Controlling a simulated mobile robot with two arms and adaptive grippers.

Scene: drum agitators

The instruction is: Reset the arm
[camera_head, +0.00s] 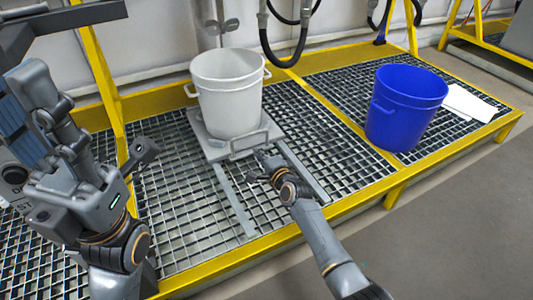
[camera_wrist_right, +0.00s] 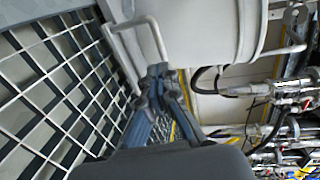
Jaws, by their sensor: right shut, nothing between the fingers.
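My right gripper (camera_head: 262,160) is shut and empty, just in front of the handle (camera_head: 249,145) of a grey sliding plate (camera_head: 213,147). In the right wrist view its fingertips (camera_wrist_right: 159,72) are together beside the lower end of that handle (camera_wrist_right: 160,38); I cannot tell if they touch. A white bucket (camera_head: 228,95) stands upright on the plate, partly seen in the wrist view (camera_wrist_right: 215,25). My left gripper (camera_head: 90,125) is at the left, close to the camera, its fingers spread apart with nothing visible between them.
A blue bucket (camera_head: 405,108) stands on the grating at the right, beside white sheets (camera_head: 468,103). A yellow frame (camera_head: 240,258) edges the platform. A yellow post (camera_head: 101,75) rises near my left arm. Black hoses (camera_head: 285,62) hang behind. Open floor (camera_head: 450,240) lies at front right.

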